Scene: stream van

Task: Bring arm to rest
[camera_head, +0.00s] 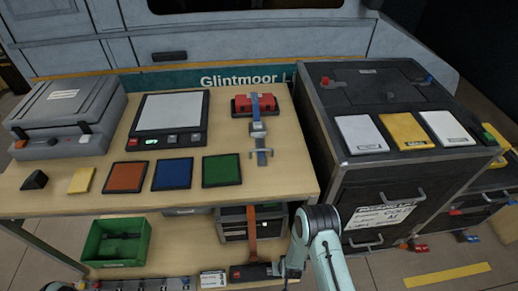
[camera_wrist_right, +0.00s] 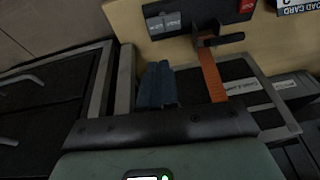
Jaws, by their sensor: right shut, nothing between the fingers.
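My right arm (camera_head: 328,255) comes in from the bottom, bent, in front of the bench's right end. My right gripper (camera_head: 280,270) points left at the lower shelf, close to a black device with a red label (camera_head: 250,272); I cannot tell if they touch. In the right wrist view its fingers (camera_wrist_right: 158,86) are shut together with nothing between them. An orange strap (camera_wrist_right: 212,72) runs beside the fingers; it also hangs over the lower shelf in the head view (camera_head: 252,225). My left gripper is not in view.
A green crate (camera_head: 115,242) stands on the lower shelf. A dark cabinet (camera_head: 385,185) stands close on the right.

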